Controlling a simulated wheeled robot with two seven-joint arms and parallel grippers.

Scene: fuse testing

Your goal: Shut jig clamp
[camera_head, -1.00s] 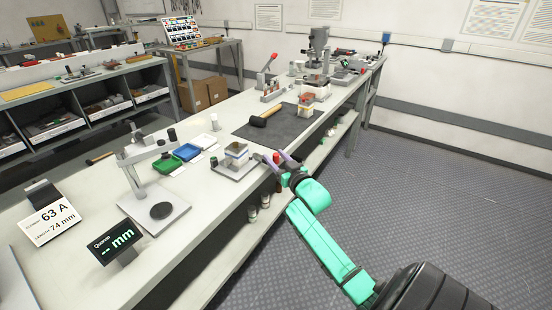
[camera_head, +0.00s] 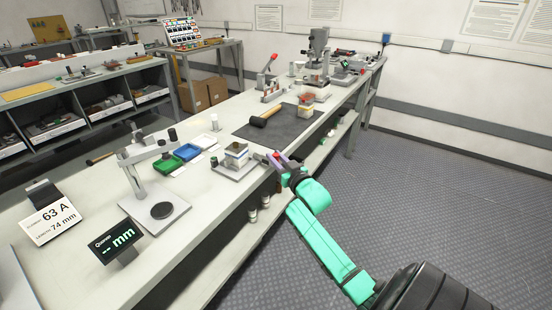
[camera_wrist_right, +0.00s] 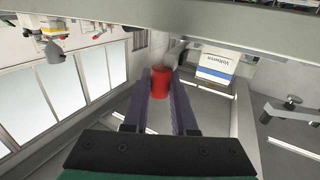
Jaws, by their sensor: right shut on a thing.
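The jig (camera_head: 228,171) is a grey plate near the bench's front edge, with a small white and tan block (camera_head: 236,155) standing on it. The block shows in the right wrist view as a white box (camera_wrist_right: 215,68) with a blue band and lettering. The clamp's red handle (camera_wrist_right: 160,86) is between the purple fingers of my right gripper (camera_wrist_right: 160,100). My right gripper (camera_head: 277,160) is shut on this handle at the jig's right side. My left gripper is not in view.
Green and blue trays (camera_head: 187,152) lie left of the jig. A gauge stand (camera_head: 160,205) and a mm display (camera_head: 118,241) are nearer on the bench. A black mat (camera_head: 285,124) with a mallet (camera_head: 264,117) lies behind. Floor at right is clear.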

